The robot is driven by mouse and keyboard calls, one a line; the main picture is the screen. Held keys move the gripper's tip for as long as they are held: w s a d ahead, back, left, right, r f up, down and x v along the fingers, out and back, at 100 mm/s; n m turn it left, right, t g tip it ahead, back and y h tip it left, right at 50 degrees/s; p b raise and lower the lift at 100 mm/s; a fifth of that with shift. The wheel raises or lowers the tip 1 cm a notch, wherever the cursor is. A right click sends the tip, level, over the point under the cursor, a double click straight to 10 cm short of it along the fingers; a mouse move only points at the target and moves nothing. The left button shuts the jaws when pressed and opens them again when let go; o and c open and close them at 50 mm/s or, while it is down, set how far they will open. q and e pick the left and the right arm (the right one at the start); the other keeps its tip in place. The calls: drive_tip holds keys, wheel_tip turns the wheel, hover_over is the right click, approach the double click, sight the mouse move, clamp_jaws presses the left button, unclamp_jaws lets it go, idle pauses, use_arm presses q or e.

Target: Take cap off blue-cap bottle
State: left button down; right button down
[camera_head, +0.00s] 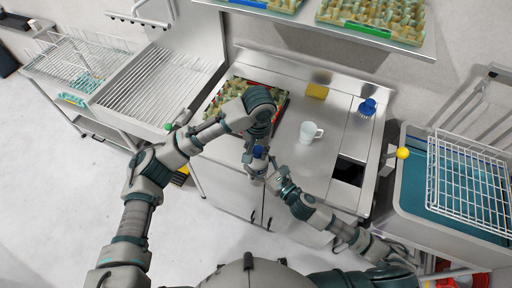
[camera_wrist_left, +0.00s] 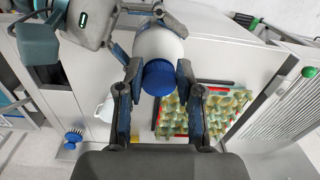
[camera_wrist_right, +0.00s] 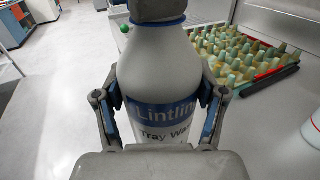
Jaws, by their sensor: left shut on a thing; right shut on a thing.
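The bottle is white with a blue and white label (camera_wrist_right: 165,110) and a blue cap (camera_wrist_left: 158,77). In the head view the cap (camera_head: 258,150) shows small between my two grippers, above the counter's front edge. My right gripper (camera_wrist_right: 160,112) is shut around the bottle's labelled body and holds it off the counter. My left gripper (camera_wrist_left: 157,88) is shut on the blue cap, its fingers on either side. The cap still sits at the bottle's neck in the left wrist view. In the right wrist view the bottle's top is hidden behind a dark grey part.
An egg tray (camera_head: 222,96) lies on the steel counter (camera_head: 338,144) behind my grippers. A white mug (camera_head: 309,132), a yellow sponge (camera_head: 317,91) and a blue brush (camera_head: 367,107) stand to the right. A wire rack (camera_head: 466,180) is at far right.

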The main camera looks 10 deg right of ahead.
use_arm(q)
drive_tip(key=n, duration=0.5)
drive_tip(key=shift+w+d+n, duration=0.1)
drive_tip(key=shift+w+n, duration=0.1)
drive_tip(key=shift+n, duration=0.1)
drive_tip(key=n, duration=0.4)
drive_tip(key=shift+d+n, duration=0.2)
drive_tip(key=shift+n, duration=0.1)
drive_tip(key=n, duration=0.3)
drive_tip(key=shift+d, duration=0.1)
drive_tip(key=c, duration=0.7)
unclamp_jaws()
drive_tip(key=shift+c, duration=0.2)
drive_tip(key=shift+s, duration=0.1)
